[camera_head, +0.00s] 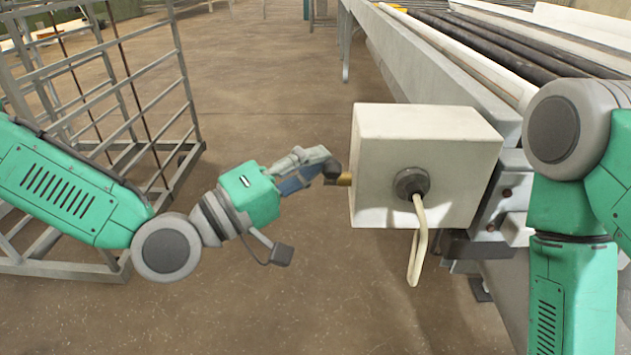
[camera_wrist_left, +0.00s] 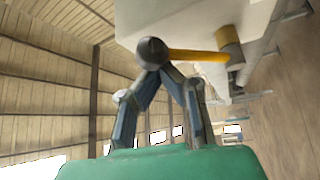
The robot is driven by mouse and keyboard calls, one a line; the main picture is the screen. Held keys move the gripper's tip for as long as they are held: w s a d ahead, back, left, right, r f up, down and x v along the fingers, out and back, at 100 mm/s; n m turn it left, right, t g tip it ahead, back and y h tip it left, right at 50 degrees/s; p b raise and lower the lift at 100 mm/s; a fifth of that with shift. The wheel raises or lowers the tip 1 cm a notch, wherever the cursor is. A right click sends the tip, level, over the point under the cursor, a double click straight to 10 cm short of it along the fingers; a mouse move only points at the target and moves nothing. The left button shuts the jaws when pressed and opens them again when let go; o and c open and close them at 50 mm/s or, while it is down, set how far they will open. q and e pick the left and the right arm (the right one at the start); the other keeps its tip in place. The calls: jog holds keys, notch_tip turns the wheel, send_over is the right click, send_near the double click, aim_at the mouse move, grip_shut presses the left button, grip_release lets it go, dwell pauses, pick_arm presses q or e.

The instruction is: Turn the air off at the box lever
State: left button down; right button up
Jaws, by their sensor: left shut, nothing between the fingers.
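The cream box (camera_head: 425,160) is mounted at the near end of the bench. A brass fitting (camera_wrist_left: 229,40) sticks out of its left side; it also shows in the head view (camera_head: 344,180). A yellow lever (camera_wrist_left: 197,55) runs from this fitting to a dark round knob (camera_wrist_left: 151,52). My left gripper (camera_head: 330,168) is at the box's left side, fingers pointing toward it. Its fingertips are together and empty, right at the knob in the wrist view (camera_wrist_left: 160,70). I cannot tell whether they touch the knob. My right gripper is out of view.
A dark round fitting (camera_head: 411,183) on the box's front carries a bent pale tube (camera_head: 418,245). The long bench (camera_head: 440,75) with dark rollers runs away behind the box. A metal wire rack (camera_head: 190,110) stands at the left. The floor (camera_head: 265,80) between rack and bench is clear.

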pick_arm(q)
jog(key=s+f+m+g+h+b, duration=0.2)
jog(key=f+m+h+b, duration=0.3)
jog(key=m+b, duration=0.4)
jog(key=shift+s+f+h+b, duration=0.25)
jog(key=shift+s+b, duration=0.35)
jog(key=shift+b, duration=0.85)
